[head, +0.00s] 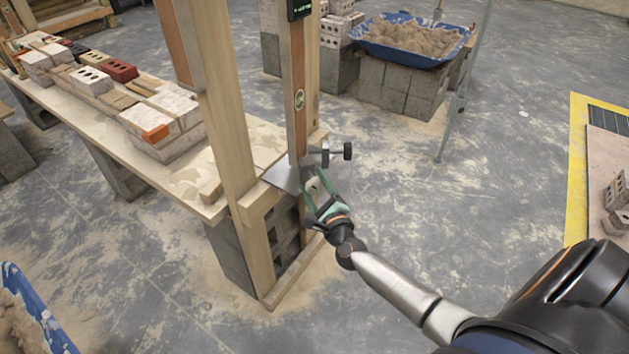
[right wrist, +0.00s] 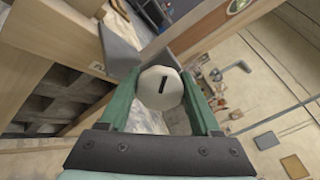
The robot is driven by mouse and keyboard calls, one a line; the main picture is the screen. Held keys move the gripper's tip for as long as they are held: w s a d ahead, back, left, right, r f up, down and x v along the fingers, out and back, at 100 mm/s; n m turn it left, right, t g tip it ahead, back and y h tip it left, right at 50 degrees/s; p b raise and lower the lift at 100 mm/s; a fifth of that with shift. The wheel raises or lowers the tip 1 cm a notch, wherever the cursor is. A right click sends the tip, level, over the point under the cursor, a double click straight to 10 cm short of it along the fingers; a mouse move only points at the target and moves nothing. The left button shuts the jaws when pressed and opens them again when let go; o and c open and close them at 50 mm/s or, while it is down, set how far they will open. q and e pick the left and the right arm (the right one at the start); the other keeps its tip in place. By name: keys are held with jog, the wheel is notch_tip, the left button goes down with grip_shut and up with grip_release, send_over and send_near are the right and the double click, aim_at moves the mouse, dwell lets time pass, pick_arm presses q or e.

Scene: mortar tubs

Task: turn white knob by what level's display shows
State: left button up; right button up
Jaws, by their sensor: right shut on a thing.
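The white knob (right wrist: 160,88) is round with a dark slot-like mark on its face. It sits between the two green fingers of my right gripper (right wrist: 158,100), which is shut on it. In the head view my right gripper (head: 317,187) is at the metal bracket (head: 284,177), and the knob is mostly hidden by the fingers. The wooden level (head: 299,90) stands upright above the bracket. Its dark display (head: 299,9) is at the top edge of the head view, with small green characters I cannot read. My left gripper is out of view.
A black knob (head: 347,151) sticks out right of the bracket, just above my gripper. A wooden post (head: 228,110) stands left of the level. A plank bench (head: 90,108) carries bricks. A blue tub (head: 408,58) of sand stands on blocks behind.

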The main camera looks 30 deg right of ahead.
jog(key=shift+n, duration=1)
jog(key=shift+n+p, duration=0.4)
jog(key=shift+n, duration=0.1)
jog(key=shift+n+p, duration=0.3)
jog(key=shift+n, duration=1.5)
jog(key=n+p, duration=0.2)
jog(key=n, duration=0.2)
jog(key=shift+f, duration=0.1)
jog(key=n+p, duration=0.1)
jog(key=n, duration=0.5)
jog(key=shift+f+n, duration=0.1)
jog(key=shift+n, duration=0.3)
jog(key=n+p, duration=0.1)
jog(key=n, duration=0.2)
jog(key=shift+f+n, duration=0.1)
jog(key=shift+n, duration=0.2)
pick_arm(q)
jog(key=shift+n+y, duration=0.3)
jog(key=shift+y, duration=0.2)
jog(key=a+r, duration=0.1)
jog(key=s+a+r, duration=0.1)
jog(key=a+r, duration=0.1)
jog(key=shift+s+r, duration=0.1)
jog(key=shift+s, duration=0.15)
pick_arm(e)
jog(key=shift+n, duration=0.6)
